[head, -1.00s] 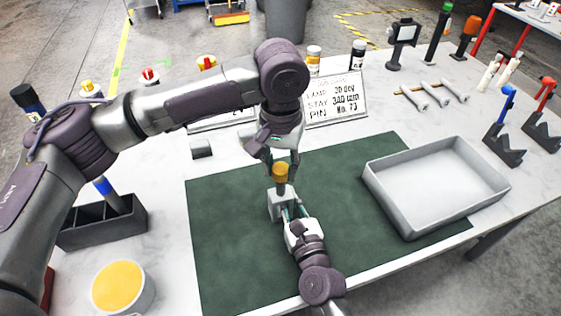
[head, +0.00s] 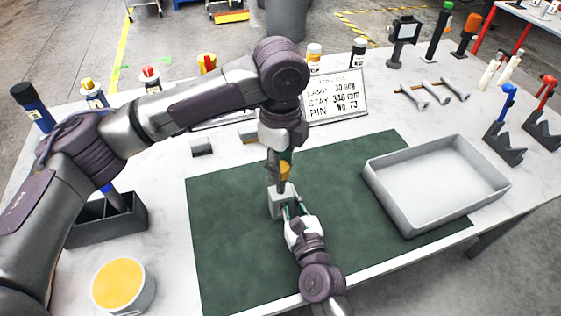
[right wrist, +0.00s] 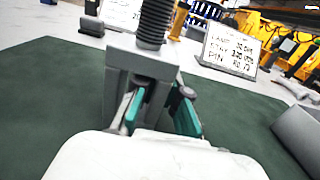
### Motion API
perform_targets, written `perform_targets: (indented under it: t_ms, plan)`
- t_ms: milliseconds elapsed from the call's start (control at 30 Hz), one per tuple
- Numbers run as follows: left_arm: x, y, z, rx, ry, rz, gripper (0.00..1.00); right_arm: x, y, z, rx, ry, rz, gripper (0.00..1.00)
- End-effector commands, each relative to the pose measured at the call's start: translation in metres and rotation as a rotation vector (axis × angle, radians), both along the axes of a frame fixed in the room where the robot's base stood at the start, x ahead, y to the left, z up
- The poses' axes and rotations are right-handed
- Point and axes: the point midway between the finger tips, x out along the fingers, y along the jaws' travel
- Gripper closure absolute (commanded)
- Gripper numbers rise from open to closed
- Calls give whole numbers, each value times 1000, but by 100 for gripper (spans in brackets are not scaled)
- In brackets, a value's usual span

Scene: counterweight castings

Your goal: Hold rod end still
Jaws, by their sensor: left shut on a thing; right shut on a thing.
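A grey block (head: 281,203) stands on the green mat (head: 235,260). In the right wrist view the block (right wrist: 118,85) has an opening facing me, and a dark ribbed rod (right wrist: 155,22) rises from its top. My right gripper (head: 291,212) reaches in from the front. Its teal fingers (right wrist: 162,112) go into the opening, shut on the rod's lower end, which is mostly hidden. My left gripper (head: 282,160) points down above the block, shut on a yellow-orange piece (head: 285,171) at the rod's top. Its fingers partly hide that piece.
A grey tray (head: 437,185) stands empty on the right, over the mat's edge. A sign (head: 336,97) stands behind the mat. A dark divided bin (head: 105,220) and a yellow-topped tub (head: 123,286) are at left. The mat around the block is clear.

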Motion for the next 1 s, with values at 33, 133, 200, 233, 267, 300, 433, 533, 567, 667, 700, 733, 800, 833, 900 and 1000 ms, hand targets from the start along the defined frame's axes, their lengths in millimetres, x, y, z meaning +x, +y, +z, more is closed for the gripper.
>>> perform_targets:
  t_ms: [33,133,200,233,267,300,433,533,567,667,700,733,800,833,900,1000]
  plan:
    - [1,0,1,0,-2,-106,94,0,0,-1,-1,3,0,100]
    - [1,0,1,0,-2,-334,94,0,0,-1,-1,3,0,100]
    - [1,0,1,0,-2,-494,94,0,0,-1,-1,3,0,100]
    - [1,0,1,1,-3,-563,94,0,0,-1,-1,3,0,100]
    - [1,0,1,1,-3,-631,94,0,0,-1,-1,3,0,100]
    - [2,0,1,1,-3,-723,94,0,0,-1,-1,3,0,100]
    - [2,0,1,1,-3,-1020,94,0,0,-1,-1,3,0,100]
    - [2,-1,1,3,-2,-1250,94,0,0,-1,-1,3,0,100]
    - [2,-1,1,3,-2,-1319,94,0,0,-1,-1,3,0,100]
    - [2,-1,1,3,-2,-1547,94,0,0,-1,-1,3,0,100]
    - [2,-1,1,3,-2,-1636,94,0,0,-1,-1,3,0,100]
    - [2,-1,1,3,-2,-1699,94,0,0,-1,-1,3,0,100]
    - [2,-1,0,3,-2,-1830,94,0,0,-1,-1,3,0,100]
    - [2,-1,0,3,-2,-1878,94,0,0,-1,-1,3,0,100]
    - [2,-1,1,3,-2,-1967,94,0,0,-1,-2,3,1,100]
    - [2,-1,1,4,-2,-2041,94,-1,0,-1,-2,3,1,100]
